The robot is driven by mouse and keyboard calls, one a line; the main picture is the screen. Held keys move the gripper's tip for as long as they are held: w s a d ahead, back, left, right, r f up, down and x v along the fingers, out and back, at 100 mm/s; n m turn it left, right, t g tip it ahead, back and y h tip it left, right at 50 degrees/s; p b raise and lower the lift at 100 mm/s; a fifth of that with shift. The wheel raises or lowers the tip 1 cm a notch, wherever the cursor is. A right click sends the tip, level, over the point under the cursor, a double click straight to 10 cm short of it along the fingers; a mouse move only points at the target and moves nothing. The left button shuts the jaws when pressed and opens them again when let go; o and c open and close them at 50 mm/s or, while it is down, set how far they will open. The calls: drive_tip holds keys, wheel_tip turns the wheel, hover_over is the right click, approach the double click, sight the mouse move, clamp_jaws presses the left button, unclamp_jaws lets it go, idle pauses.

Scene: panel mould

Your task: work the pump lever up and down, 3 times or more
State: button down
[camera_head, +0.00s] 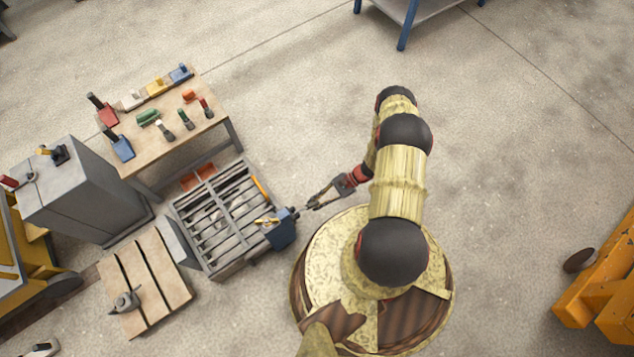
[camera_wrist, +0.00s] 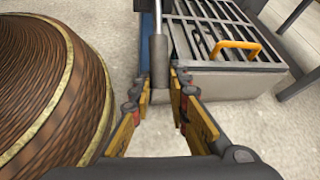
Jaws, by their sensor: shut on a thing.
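The pump (camera_head: 282,236) is a blue block at the right front corner of the grey slatted mould. Its lever is a grey rod pointing right toward my arm; in the wrist view the lever (camera_wrist: 158,55) runs from the top edge down between the fingers. My gripper (camera_head: 306,206) is at the lever's outer end. In the wrist view my gripper (camera_wrist: 161,88) has its fingertips on both sides of the rod, shut on it. The blue pump body shows only as a strip behind the rod there. The exact lever angle is hard to tell.
The slatted mould (camera_head: 178,208) has a yellow handle (camera_wrist: 236,46). A table (camera_head: 175,149) with several hand tools, a grey cabinet (camera_head: 82,196) and a wooden pallet (camera_head: 160,285) stand to the left. Open floor (camera_head: 520,150) lies to the right; an orange frame (camera_head: 590,305) is far right.

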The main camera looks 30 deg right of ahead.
drive_tip(key=shift+s+f, duration=0.1)
idle(0.3)
drive_tip(key=c, duration=1.7)
unclamp_jaws()
drive_tip(key=v, duration=1.2)
